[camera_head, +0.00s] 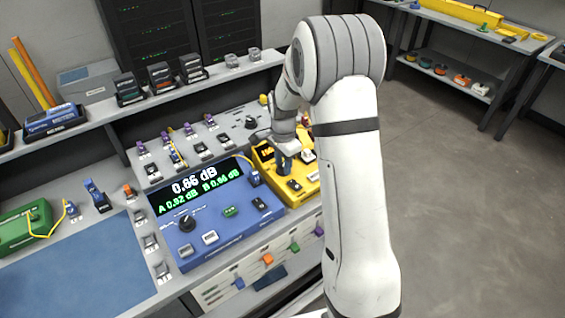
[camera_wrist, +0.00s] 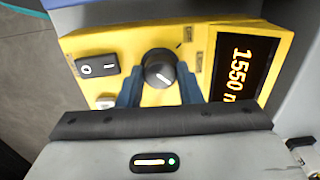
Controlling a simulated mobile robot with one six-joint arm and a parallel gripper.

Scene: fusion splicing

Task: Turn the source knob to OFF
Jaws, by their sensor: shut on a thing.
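The yellow source unit (camera_wrist: 225,38) fills much of the wrist view. It has a lit display (camera_wrist: 241,62) reading 1550 with cut-off text, a round black source knob (camera_wrist: 158,67), and a black rocker switch (camera_wrist: 97,66) marked O and I. My gripper (camera_wrist: 160,86) has its two blue fingers on either side of the knob and is shut on it. The small labels around the knob are too small to read. In the head view my gripper (camera_head: 286,158) is over the yellow source (camera_head: 305,190), and my arm covers part of the unit. The knob is hidden there.
Behind is a panel with several connectors, and a shelf (camera_head: 90,112) with boxes. A blue mat (camera_head: 90,265) lies at left.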

